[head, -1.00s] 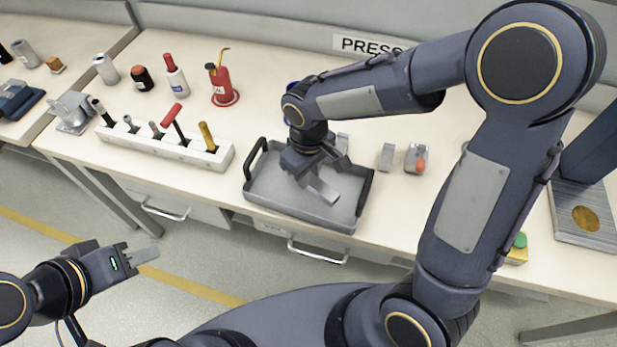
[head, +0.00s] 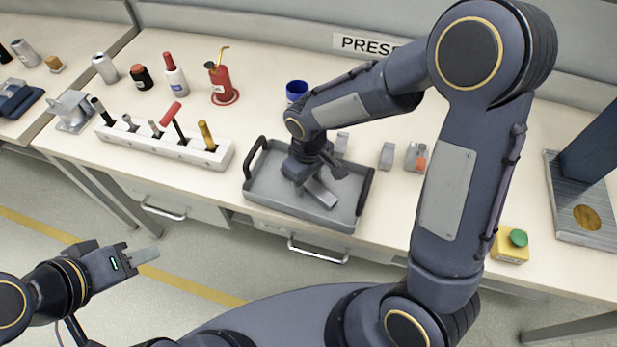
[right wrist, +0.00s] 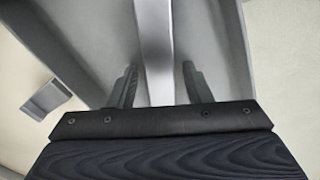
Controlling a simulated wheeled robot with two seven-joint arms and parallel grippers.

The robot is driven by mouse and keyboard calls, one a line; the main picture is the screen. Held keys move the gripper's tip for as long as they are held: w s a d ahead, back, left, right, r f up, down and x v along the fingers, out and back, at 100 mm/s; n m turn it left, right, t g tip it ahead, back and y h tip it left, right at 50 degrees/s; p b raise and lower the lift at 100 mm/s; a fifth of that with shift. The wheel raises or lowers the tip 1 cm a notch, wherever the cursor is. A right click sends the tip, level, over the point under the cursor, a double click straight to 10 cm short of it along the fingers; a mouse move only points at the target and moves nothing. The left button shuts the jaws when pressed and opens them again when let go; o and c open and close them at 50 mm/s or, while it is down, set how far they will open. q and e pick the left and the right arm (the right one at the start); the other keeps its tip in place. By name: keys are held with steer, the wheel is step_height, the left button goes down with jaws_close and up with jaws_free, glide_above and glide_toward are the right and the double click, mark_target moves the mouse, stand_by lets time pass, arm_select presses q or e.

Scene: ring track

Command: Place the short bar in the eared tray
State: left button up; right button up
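The eared tray (head: 262,190) is grey, with two dark upright handles, and lies near the table's front edge. A light grey bar, which I take for the short bar (head: 321,194), is in the tray, partly hidden by my right gripper. In the right wrist view the bar (right wrist: 155,45) runs between the two dark fingers, with a narrow gap on each side. My right gripper (right wrist: 160,88) is open around it, low over the tray. Its fingertips are hard to see in the head view. My left gripper (head: 143,256) is off the table at lower left, with nothing seen in it.
A white rack (head: 165,145) with several tools stands left of the tray. Small grey blocks (head: 387,156) and a blue cup (head: 297,90) are behind it. A red oil can (head: 221,82) stands farther back. A yellow box with a green button (head: 512,244) is at right.

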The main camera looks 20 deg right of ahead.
mark_target(308, 182)
step_height(308, 182, up, 12)
steer(key=shift+d+r+p, duration=0.1)
steer(key=shift+r+p, duration=0.15)
steer(key=shift+p, duration=0.3)
steer(key=s+d+r+m+t+y, duration=0.1)
steer(key=s+d+m+t, duration=0.1)
steer(key=s, duration=0.3)
steer(key=s+d+r+m+t+y, duration=0.1)
steer(key=s+d+m, duration=0.2)
steer(key=s, duration=0.3)
steer(key=s+d+r+m+t+y, duration=0.1)
steer(key=s+d+m+t, duration=0.1)
steer(key=s+d+m, duration=0.1)
steer(key=shift+s+d+r+t+y, duration=0.15)
steer(key=shift+s+d+y, duration=0.1)
steer(key=shift+s, duration=0.4)
steer(key=shift+s+d+r+t+y, duration=0.1)
steer(key=shift+s+d+t+y, duration=0.1)
steer(key=shift+s, duration=0.45)
